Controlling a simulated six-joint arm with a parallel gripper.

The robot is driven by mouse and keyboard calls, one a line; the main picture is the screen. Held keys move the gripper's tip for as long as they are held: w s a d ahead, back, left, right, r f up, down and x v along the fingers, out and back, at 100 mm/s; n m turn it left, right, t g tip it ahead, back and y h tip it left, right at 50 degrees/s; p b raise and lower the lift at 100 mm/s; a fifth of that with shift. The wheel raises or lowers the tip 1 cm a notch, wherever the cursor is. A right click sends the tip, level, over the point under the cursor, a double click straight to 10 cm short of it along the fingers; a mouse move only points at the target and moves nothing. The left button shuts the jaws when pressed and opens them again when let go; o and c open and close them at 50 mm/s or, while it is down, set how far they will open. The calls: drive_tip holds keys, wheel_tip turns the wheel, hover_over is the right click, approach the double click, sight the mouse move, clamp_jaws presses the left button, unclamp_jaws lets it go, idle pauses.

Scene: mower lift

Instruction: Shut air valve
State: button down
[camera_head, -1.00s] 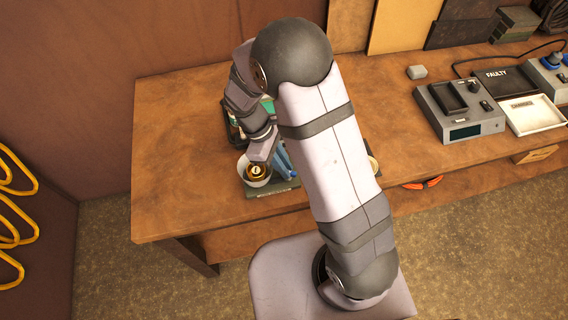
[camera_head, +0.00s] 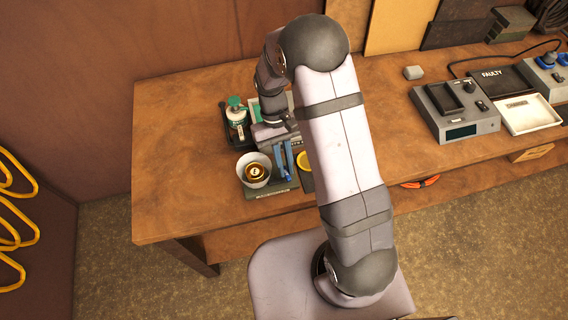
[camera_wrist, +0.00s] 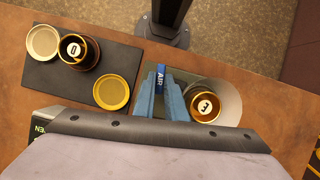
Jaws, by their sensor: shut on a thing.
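The air valve (camera_wrist: 160,77) shows in the wrist view as a blue piece marked AIR. My gripper (camera_wrist: 161,88) has its two light-blue fingers on either side of that piece and is shut on it. In the head view, my gripper (camera_head: 284,168) reaches down from the wrist to the right of a white bowl, and the valve is hard to tell apart from the blue fingers. The lower part of the valve is hidden by my fingers and palm.
The white bowl (camera_head: 244,181) with a brass-rimmed cap in it stands close beside the fingers. A dark plate (camera_wrist: 45,82) holds another cap and yellow discs. A green-topped jar (camera_head: 236,115) stands behind. The table's left side is clear.

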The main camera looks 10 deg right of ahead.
drive_tip(key=shift+m+y, duration=0.3)
drive_tip(key=shift+m, duration=0.4)
drive_tip(key=c, duration=1.8)
unclamp_jaws()
drive_tip(key=shift+w+r+b, duration=0.3)
drive_tip(key=shift+r, duration=0.2)
drive_tip(key=b+v, duration=0.2)
drive_tip(key=v, duration=0.4)
drive_tip(key=shift+r, duration=0.2)
drive_tip(key=shift+d+r, duration=0.1)
